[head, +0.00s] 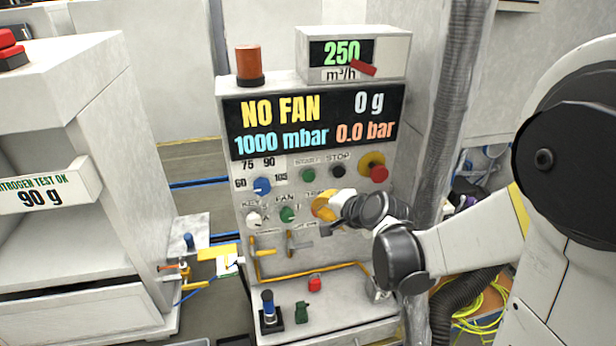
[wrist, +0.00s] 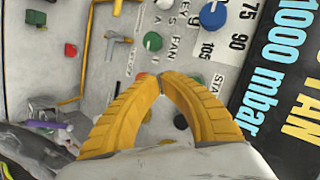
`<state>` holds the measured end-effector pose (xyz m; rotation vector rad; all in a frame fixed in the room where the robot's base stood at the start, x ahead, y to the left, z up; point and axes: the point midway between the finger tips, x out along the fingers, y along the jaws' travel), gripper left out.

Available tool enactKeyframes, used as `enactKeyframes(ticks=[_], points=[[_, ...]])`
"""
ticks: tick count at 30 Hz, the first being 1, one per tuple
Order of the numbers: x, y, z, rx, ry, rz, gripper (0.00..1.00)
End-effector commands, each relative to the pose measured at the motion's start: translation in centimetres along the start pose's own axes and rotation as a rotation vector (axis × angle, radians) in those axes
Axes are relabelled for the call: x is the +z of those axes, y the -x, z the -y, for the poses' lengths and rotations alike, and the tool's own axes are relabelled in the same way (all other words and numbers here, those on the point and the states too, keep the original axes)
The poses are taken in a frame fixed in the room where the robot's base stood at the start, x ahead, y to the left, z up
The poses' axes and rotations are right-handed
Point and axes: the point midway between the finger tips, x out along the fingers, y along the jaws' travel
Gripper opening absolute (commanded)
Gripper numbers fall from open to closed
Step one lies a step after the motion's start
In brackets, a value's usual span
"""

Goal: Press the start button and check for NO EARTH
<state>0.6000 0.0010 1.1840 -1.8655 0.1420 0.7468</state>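The charging station's front panel (head: 300,238) faces me. Its display (head: 313,121) reads NO FAN, 0 g, 1000 mbar and 0.0 bar; NO EARTH does not show. The green start button (head: 308,174) is on the upper button row, left of the black stop button (head: 338,171). My gripper (head: 322,206) is in front of the panel, below those buttons. In the wrist view my gripper (wrist: 160,84) has its yellow fingertips together, with nothing seen held. Its right finger partly hides the green start button; the stop button (wrist: 181,121) shows between the fingers. Contact cannot be told.
The blue knob (head: 262,186), green fan knob (head: 287,214) and white key knob (head: 254,218) are left of my gripper. A red emergency button (head: 379,174) is at right. A grey column hose (head: 458,110) stands at right.

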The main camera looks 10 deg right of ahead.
Motion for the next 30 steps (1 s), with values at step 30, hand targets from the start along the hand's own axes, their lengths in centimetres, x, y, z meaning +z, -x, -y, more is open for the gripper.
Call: enactKeyframes(ticks=[30], points=[[-3.7, -7.0, 3.8, 0.000, 0.001, 0.000, 0.00]])
